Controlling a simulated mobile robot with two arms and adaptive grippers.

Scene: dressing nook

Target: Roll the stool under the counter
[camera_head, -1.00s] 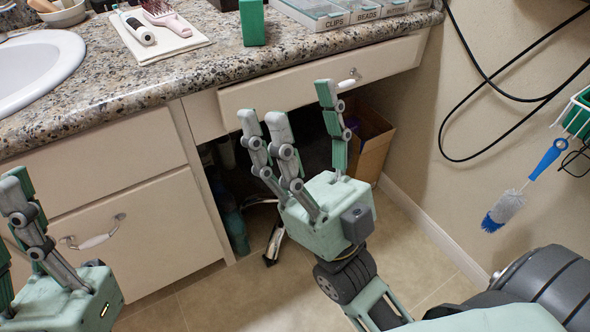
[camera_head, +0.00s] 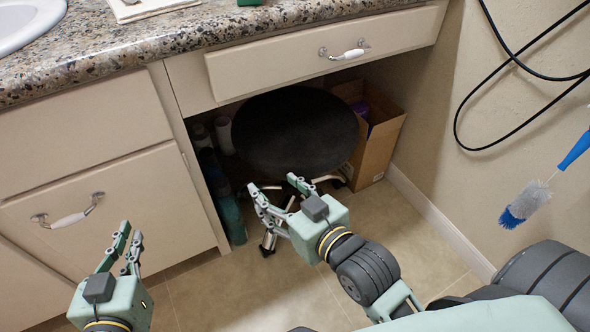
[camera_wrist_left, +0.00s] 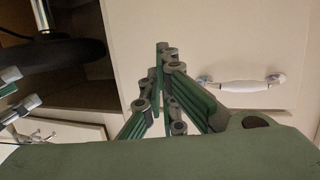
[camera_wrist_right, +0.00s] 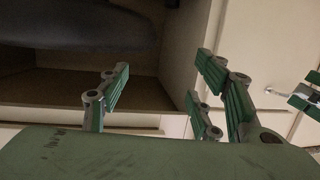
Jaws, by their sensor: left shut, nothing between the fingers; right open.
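The stool (camera_head: 296,130) has a round black seat and a chrome wheeled base. In the head view it stands in the opening under the granite counter (camera_head: 150,42), below the drawer. My right gripper (camera_head: 268,208) is open just in front of the stool, over its base, and its fingers hide part of the legs. In the right wrist view the dark seat (camera_wrist_right: 75,25) is beyond the open fingers; I cannot tell whether they touch. My left gripper (camera_head: 128,248) is shut and empty, in front of the left cabinet door. The seat edge also shows in the left wrist view (camera_wrist_left: 60,62).
A cardboard box (camera_head: 378,150) stands right of the stool under the counter. Bottles and rolls (camera_head: 228,205) stand at its left. A cabinet handle (camera_head: 68,216) is near my left gripper. A blue brush (camera_head: 525,203) and black cables hang at the right wall.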

